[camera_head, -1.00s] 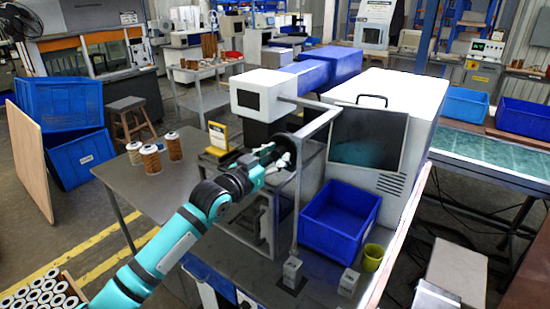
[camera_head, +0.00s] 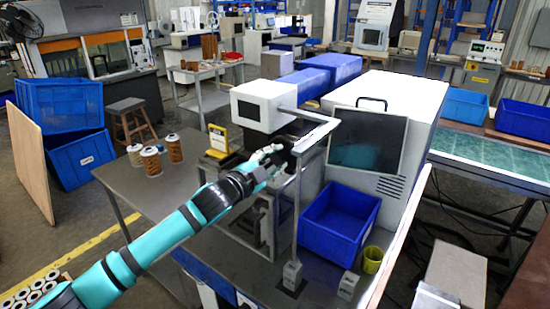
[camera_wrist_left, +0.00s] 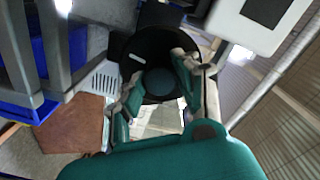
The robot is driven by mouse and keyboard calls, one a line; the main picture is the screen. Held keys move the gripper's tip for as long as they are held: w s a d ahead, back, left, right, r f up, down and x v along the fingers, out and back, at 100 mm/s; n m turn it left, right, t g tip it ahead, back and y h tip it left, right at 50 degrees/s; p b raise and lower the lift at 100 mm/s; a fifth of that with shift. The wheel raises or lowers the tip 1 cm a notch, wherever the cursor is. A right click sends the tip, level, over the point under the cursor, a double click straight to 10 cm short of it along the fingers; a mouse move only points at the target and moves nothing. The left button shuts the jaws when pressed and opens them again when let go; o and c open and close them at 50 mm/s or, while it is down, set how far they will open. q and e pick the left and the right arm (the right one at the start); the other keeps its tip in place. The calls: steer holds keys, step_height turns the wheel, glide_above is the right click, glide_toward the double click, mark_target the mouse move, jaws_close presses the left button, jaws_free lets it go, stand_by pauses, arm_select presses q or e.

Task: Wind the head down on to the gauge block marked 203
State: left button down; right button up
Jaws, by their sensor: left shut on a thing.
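My left gripper (camera_head: 277,157) reaches in from the left to the frame of the machine (camera_head: 320,122). In the left wrist view its two fingers (camera_wrist_left: 155,88) are closed about a round black part (camera_wrist_left: 160,80), which looks like a knob or handwheel. Much of this part is hidden by the fingers in the head view. Two small grey blocks stand on the bench front, one (camera_head: 292,274) at the foot of the upright post and one (camera_head: 348,284) to its right. Their markings are too small to read, so I cannot tell which is 203. My right gripper is out of view.
A blue bin (camera_head: 338,222) and a yellow-green cup (camera_head: 372,260) stand right of the post. A dark screen (camera_head: 367,139) is behind the bin. Several filter cartridges (camera_head: 173,148) and a yellow device (camera_head: 218,138) stand on the grey table (camera_head: 150,195), whose front is clear.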

arm_select(q)
steer(key=m+p, duration=0.1)
steer(key=m, duration=0.4)
steer(key=shift+r+p, duration=0.1)
steer(key=shift+p, duration=0.25)
steer(key=m+p, duration=0.1)
steer(key=m, duration=0.5)
steer(key=shift+p, duration=0.3)
steer(key=c, duration=0.9)
jaws_free()
steer(key=shift+c, duration=0.2)
steer(key=shift+s+a+y, duration=0.1)
steer(key=shift+y, duration=0.2)
steer(key=v, duration=1.1)
steer(key=shift+s+a+f, duration=0.2)
steer(key=shift+s+f, duration=0.1)
steer(key=shift+s, duration=0.05)
